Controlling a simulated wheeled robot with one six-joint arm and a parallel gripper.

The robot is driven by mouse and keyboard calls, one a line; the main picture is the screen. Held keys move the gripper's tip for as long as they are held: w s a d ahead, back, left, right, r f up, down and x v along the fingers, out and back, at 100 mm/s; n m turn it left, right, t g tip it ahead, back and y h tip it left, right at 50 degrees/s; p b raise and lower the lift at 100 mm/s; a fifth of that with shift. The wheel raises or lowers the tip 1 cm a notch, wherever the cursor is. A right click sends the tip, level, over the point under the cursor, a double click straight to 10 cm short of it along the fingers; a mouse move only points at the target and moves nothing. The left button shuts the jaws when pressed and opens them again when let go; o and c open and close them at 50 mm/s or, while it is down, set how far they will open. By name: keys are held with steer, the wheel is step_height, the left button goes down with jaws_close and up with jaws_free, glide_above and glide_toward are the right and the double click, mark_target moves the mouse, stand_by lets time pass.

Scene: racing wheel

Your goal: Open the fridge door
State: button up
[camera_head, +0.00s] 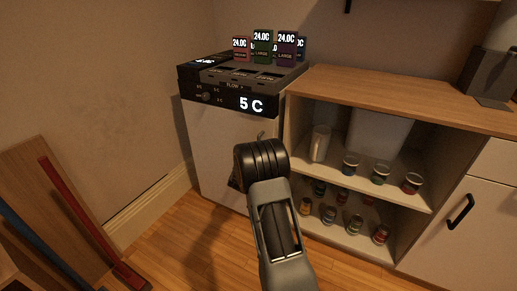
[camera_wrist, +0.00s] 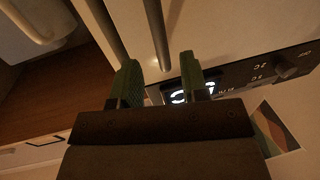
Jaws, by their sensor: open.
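The fridge (camera_head: 215,135) is a small white unit with a black top panel reading 5 C, standing against the wall left of the wooden cabinet. In the wrist view its lit display (camera_wrist: 180,97) shows upside down behind my fingertips. A long slim bar, which looks like the door handle (camera_wrist: 157,30), runs down from the top edge to between my two green fingertips. My gripper (camera_wrist: 161,80) is open, with a finger on each side of the bar; I cannot tell whether either touches it. The door looks shut.
The open wooden cabinet (camera_head: 400,90) with cups and jars stands close on the right. Several labelled boxes (camera_head: 264,47) stand on the fridge top. Boards and a red bar (camera_head: 85,220) lean at the lower left. Bare floor (camera_head: 185,245) lies before the fridge.

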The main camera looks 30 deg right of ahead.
steer(key=shift+b+x, duration=0.5)
steer(key=shift+x, duration=2.35)
jaws_close()
steer(key=shift+a, duration=0.15)
